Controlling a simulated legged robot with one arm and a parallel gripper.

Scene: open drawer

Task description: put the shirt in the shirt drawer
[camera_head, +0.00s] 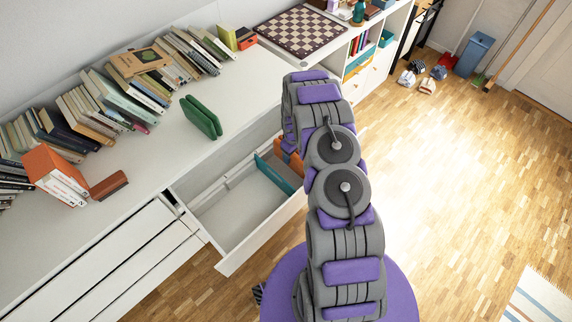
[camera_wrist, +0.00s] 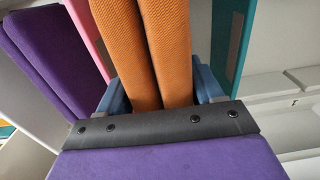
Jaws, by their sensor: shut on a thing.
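A folded orange cloth (camera_wrist: 142,50), which I take to be the shirt, is between the blue fingers of my gripper (camera_wrist: 160,92) in the wrist view. The gripper is shut on it. In the head view a part of the orange cloth (camera_head: 288,158) shows at the right end of the open drawer (camera_head: 222,238), to the right of the teal divider (camera_head: 273,174). My arm hides most of the gripper and that end. I cannot tell whether the cloth touches the drawer floor. The divider also shows in the wrist view (camera_wrist: 229,50), right of the cloth.
A folded dark green item (camera_head: 201,117) stands on the white cabinet top, behind the drawer. A chessboard (camera_head: 303,30) lies farther right. A pink thing (camera_wrist: 90,35) is beside the cloth.

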